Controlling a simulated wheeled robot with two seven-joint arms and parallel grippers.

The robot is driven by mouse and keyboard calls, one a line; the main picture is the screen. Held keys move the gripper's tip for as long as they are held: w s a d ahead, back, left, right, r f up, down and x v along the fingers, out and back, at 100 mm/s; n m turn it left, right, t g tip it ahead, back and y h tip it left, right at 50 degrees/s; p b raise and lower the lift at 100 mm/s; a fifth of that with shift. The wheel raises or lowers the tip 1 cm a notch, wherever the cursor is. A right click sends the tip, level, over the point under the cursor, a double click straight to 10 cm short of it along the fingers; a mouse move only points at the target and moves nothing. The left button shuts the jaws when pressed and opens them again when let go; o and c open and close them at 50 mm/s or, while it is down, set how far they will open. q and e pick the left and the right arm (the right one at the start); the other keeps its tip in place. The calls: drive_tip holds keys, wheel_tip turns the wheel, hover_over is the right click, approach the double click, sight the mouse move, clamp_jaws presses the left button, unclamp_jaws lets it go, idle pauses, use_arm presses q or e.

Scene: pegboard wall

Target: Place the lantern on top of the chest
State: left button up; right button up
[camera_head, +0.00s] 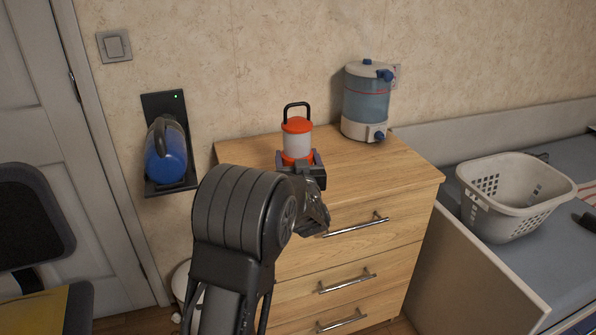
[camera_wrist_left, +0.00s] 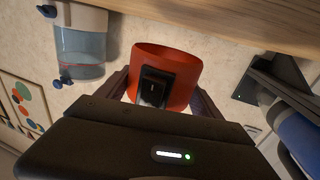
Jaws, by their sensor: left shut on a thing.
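The lantern (camera_head: 297,140) has an orange-red cap and base, a clear-white body and a black handle, and is upright. My left gripper (camera_head: 299,160) is shut on its base. In the left wrist view the lantern's red base (camera_wrist_left: 184,62) with a black switch part sits between the two fingers. The chest (camera_head: 385,180) is light wood with several drawers and metal handles. In the left wrist view a narrow gap shows between the base and the wood. My right gripper is not in view.
A blue water dispenser (camera_head: 366,103) stands at the chest's back right. A blue device (camera_head: 165,152) sits in a black wall holder left of the chest. A white basket (camera_head: 512,195) is on the surface at right. The chest's top is clear beside the lantern.

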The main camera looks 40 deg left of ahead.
use_arm(q)
drive_tip(key=shift+r, duration=0.1)
drive_tip(key=shift+f+b, duration=0.4)
drive_tip(key=shift+f, duration=1.45)
drive_tip(key=o, duration=1.6)
drive_tip(key=shift+f, duration=0.25)
drive_tip(key=o, duration=0.5)
drive_tip(key=shift+r, duration=0.1)
